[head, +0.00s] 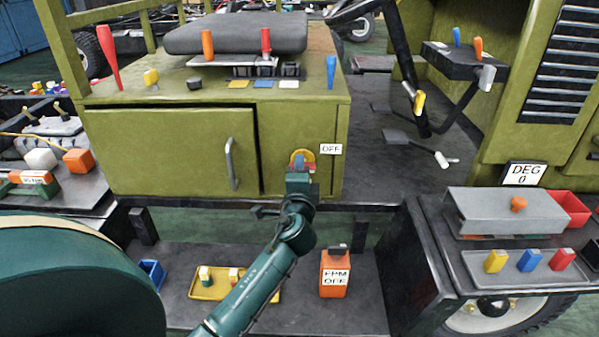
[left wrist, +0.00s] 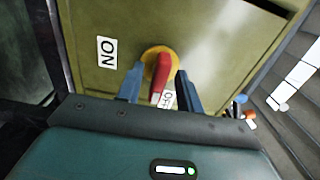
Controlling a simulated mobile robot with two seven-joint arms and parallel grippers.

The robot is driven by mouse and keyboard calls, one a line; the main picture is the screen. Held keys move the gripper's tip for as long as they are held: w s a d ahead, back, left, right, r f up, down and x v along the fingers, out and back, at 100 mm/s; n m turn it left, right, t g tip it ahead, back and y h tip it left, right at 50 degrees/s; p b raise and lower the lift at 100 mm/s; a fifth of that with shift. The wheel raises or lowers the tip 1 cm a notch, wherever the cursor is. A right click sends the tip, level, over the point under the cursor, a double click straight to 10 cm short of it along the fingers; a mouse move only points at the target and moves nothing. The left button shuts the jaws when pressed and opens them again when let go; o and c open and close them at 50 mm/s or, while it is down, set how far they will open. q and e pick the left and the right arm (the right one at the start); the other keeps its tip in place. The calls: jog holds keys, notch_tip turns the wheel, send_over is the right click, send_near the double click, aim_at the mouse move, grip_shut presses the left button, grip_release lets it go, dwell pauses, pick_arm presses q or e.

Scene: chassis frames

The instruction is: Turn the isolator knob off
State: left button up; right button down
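The isolator knob has a yellow round base (head: 303,155) and a red handle (left wrist: 161,77), on the front of an olive cabinet (head: 327,115). My left gripper (head: 300,165) is at the knob and covers part of it in the head view. In the left wrist view, the left gripper's two blue fingers (left wrist: 160,92) stand apart on either side of the handle, with visible gaps. The handle's end lies close to the OFF label (left wrist: 167,100). This label (head: 331,149) is right of the knob in the head view. The ON label (left wrist: 107,52) shows only in the left wrist view. My right gripper is out of view.
A cabinet door with a grey handle (head: 231,163) is left of the knob. Levers stand on the cabinet top, including a red one (head: 266,43). A lower shelf (head: 200,312) holds an orange FPM box (head: 335,275) and a yellow tray (head: 207,293).

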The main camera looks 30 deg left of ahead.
pick_arm(q)
jog(key=shift+s, duration=0.1)
jog(key=b+v, duration=0.1)
jog(key=v, duration=1.2)
